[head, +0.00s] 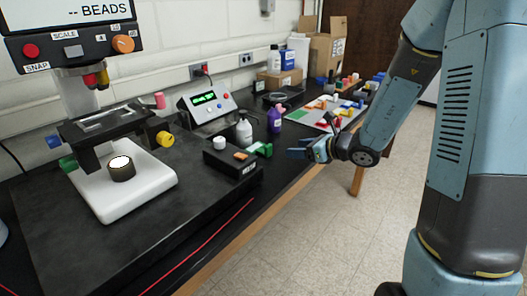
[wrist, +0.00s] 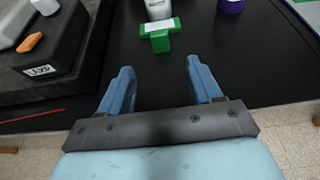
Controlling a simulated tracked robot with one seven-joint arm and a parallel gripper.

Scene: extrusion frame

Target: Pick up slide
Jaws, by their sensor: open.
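A pale, flat slide (wrist: 159,26) lies across the top of a small green holder (wrist: 160,42) on the black bench, in the upper middle of the wrist view. In the head view the green holder (head: 264,150) stands beside a black block, and the slide is too small to make out clearly. My gripper (wrist: 160,66) is open and empty, its two blue fingers spread apart and pointing toward the holder. In the head view my gripper (head: 299,148) is to the right of the holder, near the bench's front edge.
A black labelled block (head: 232,164) stands left of the holder. A white bottle (head: 244,133) and a purple bottle (head: 275,120) stand behind it. A microscope with a white base (head: 105,195) is at left. Bare bench lies between my fingers and the holder.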

